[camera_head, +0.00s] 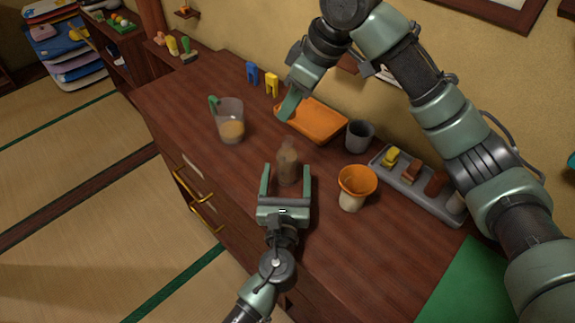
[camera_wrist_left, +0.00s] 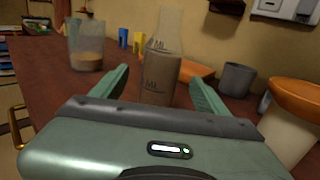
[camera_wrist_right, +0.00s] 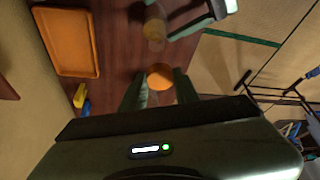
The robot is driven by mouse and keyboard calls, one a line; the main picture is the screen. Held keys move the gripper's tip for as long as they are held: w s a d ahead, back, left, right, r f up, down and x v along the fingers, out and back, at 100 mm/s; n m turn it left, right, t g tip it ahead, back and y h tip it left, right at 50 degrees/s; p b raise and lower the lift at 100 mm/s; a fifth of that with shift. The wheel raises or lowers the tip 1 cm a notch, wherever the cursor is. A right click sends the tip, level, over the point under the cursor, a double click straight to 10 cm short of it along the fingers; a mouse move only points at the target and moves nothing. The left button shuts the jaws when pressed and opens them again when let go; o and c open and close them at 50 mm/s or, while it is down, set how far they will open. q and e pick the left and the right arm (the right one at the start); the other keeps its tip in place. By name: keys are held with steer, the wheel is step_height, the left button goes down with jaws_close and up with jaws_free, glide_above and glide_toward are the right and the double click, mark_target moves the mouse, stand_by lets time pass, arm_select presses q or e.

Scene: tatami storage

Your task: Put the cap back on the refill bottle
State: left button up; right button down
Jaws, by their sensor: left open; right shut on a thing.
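The refill bottle (camera_head: 287,166) stands upright on the wooden counter, clear at the top with brown contents below. Its top is bare. It also shows in the left wrist view (camera_wrist_left: 160,78) and the right wrist view (camera_wrist_right: 155,30). My left gripper (camera_head: 287,167) is open, its fingers on either side of the bottle with visible gaps. My right gripper (camera_head: 288,110) is above the counter behind the bottle, shut on the orange round cap (camera_wrist_right: 160,76), which shows between its fingertips in the right wrist view. The cap is not discernible in the head view.
A jug (camera_head: 229,124) with tan contents stands left of the bottle. An orange tray (camera_head: 318,124), grey cup (camera_head: 360,137), orange funnel on a pale container (camera_head: 357,181) and grey rack (camera_head: 425,190) lie behind and right. Blue (camera_head: 252,75) and yellow (camera_head: 272,85) clips stand behind.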

mark_target(288, 155)
arm_select(q)
steer(key=w, duration=0.6)
steer(key=shift+w+d, duration=0.2)
steer(key=shift+w, duration=0.05)
jaws_close()
